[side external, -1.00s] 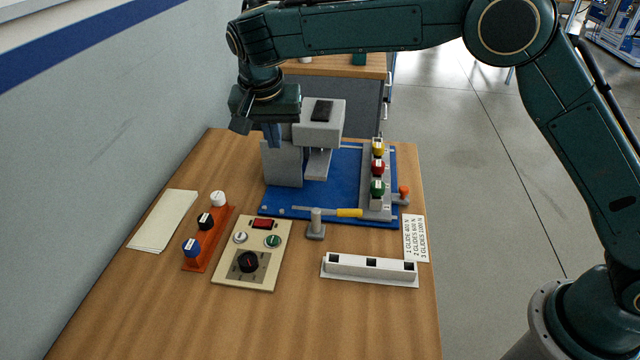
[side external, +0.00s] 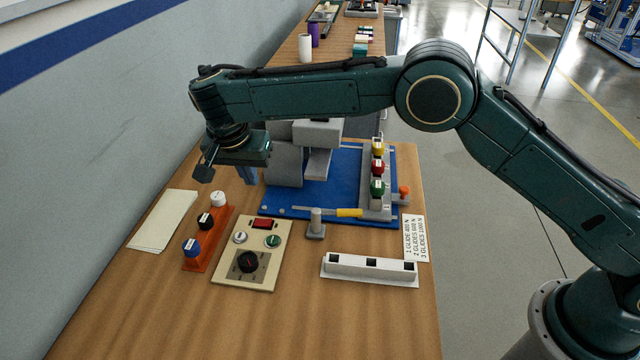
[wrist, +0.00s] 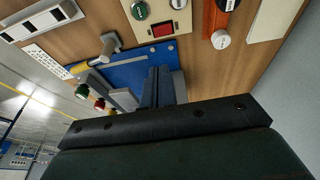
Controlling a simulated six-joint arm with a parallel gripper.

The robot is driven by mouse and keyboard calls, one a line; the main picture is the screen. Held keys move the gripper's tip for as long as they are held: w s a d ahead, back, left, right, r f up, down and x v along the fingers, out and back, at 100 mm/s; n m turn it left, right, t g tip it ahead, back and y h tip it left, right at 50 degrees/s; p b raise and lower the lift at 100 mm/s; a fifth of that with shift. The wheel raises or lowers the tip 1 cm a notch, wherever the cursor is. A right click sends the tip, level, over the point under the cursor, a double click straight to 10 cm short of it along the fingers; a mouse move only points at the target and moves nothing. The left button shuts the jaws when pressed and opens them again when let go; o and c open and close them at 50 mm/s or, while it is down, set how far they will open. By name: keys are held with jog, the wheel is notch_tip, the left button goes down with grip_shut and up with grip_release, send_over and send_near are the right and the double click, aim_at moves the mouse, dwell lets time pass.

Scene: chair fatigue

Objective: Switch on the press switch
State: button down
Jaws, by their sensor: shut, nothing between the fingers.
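A beige control panel (side external: 223,270) lies on the bench in front of the press. It carries a red rectangular switch (side external: 262,224), a green round button (side external: 272,241), a pale round button (side external: 240,237) and a black knob (side external: 248,261). I cannot read which is labelled as the press switch. The red switch (wrist: 161,30) and green button (wrist: 139,10) also show in the wrist view. My gripper (side external: 249,178) is shut and empty, pointing down above the bench, behind the panel and left of the press. Its fingers (wrist: 158,80) look together in the wrist view.
The grey press (side external: 285,163) stands on a blue base (side external: 335,180) right beside my gripper. An orange rack (side external: 220,228) with several knobs is left of the panel. A grey post (side external: 316,222) and a white slotted block (side external: 370,268) are to the right.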

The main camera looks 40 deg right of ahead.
send_over(269, 221)
jog(key=f, duration=0.8)
jog(key=a+f, duration=0.1)
jog(key=f, duration=0.3)
jog(key=shift+s, duration=0.15)
jog(key=shift+s+d+f, duration=0.1)
jog(key=shift+f, duration=0.65)
jog(key=shift+f, duration=0.1)
jog(key=shift+s+d+f, duration=0.1)
jog(key=shift+f, duration=0.15)
jog(key=shift+w+a+r, duration=0.25)
jog(key=shift+w+a, duration=0.3)
jog(key=shift+r, duration=0.15)
